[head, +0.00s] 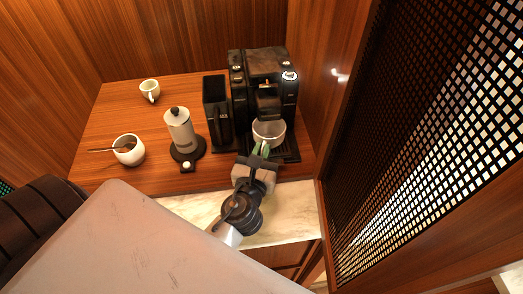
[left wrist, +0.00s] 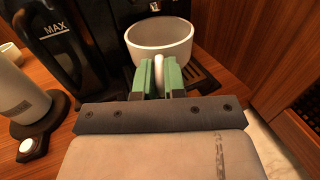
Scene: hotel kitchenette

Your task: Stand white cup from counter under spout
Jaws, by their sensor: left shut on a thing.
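The white cup (head: 269,132) is at the front of the black coffee machine (head: 264,62), below its spout (head: 268,104) in the head view. In the left wrist view the cup (left wrist: 160,38) is upright, with its handle toward my gripper. My left gripper (head: 262,150) is shut on the handle; its green fingertips (left wrist: 159,78) sit on either side of it. The drip tray (left wrist: 200,80) shows beside and below the cup. I cannot tell whether the cup's base touches the tray. My right gripper is not in view.
A silver frother (head: 180,132) stands left of the machine, beside a black water tank (head: 217,110). A white sugar bowl (head: 129,151) with a spoon and another white cup (head: 149,89) stand farther left on the wooden counter. A wooden wall and lattice panel (head: 430,130) close off the right.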

